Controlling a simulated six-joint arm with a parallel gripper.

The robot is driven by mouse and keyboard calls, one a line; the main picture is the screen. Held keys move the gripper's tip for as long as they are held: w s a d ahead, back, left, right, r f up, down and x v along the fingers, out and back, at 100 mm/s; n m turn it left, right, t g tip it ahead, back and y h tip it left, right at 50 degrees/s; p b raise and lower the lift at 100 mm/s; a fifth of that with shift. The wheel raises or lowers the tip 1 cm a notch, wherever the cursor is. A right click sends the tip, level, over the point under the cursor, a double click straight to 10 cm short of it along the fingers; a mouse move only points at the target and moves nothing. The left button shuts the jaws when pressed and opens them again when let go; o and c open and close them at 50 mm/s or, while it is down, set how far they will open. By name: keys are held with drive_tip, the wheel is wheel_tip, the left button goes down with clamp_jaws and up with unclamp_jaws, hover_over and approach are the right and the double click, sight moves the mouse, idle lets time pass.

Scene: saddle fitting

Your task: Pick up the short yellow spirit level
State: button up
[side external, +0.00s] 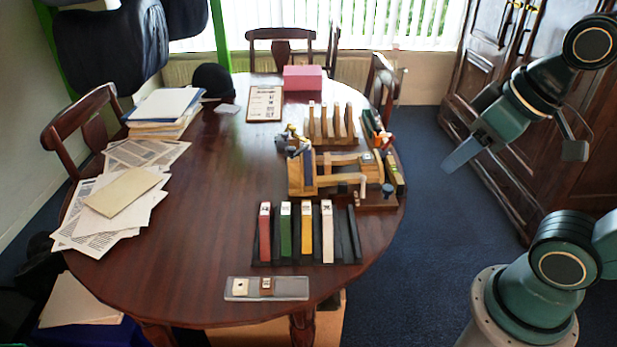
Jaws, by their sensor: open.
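A yellow bar (307,235) with a white top end stands in the dark slotted rack (345,258) at the front of the table, between a green bar (285,235) and a cream bar (327,235). A narrow yellow-and-dark piece (396,176) lies at the table's right edge, beside the wooden fixture. I cannot tell from this distance which of these is the short spirit level; no vial is clear. My gripper (460,157) is open and hangs in the air right of the table, apart from everything on it, pointing down and left.
The wooden fixture (335,168) and several upright pale pieces (333,122) stand on the right half. A red bar (265,235) is in the front rack. A clear tray (285,290) holds two small pieces. Papers (120,200) cover the left; the table's middle is clear.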

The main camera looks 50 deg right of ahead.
drive_tip(key=w+d+f+m+g, duration=0.1)
drive_tip(key=w+d+m+g, duration=0.1)
drive_tip(key=w+d, duration=0.6)
drive_tip(key=w+d+f+m+g, duration=0.1)
drive_tip(key=w+d+f+m, duration=0.3)
drive_tip(key=w, duration=0.7)
drive_tip(key=w+d+f+m+g, duration=0.1)
drive_tip(key=w+d+f, duration=0.1)
drive_tip(key=d+f, duration=0.6)
drive_tip(key=w+d+f+m+g, duration=0.1)
drive_tip(key=w+d+f+m, duration=0.1)
drive_tip(key=d+f, duration=0.5)
drive_tip(key=w+d, duration=0.1)
drive_tip(key=d, duration=0.3)
drive_tip(key=shift+d+f+g, duration=0.3)
drive_tip(key=shift+d+f, duration=0.05)
drive_tip(key=shift+d, duration=0.05)
drive_tip(key=shift+w+f, duration=0.1)
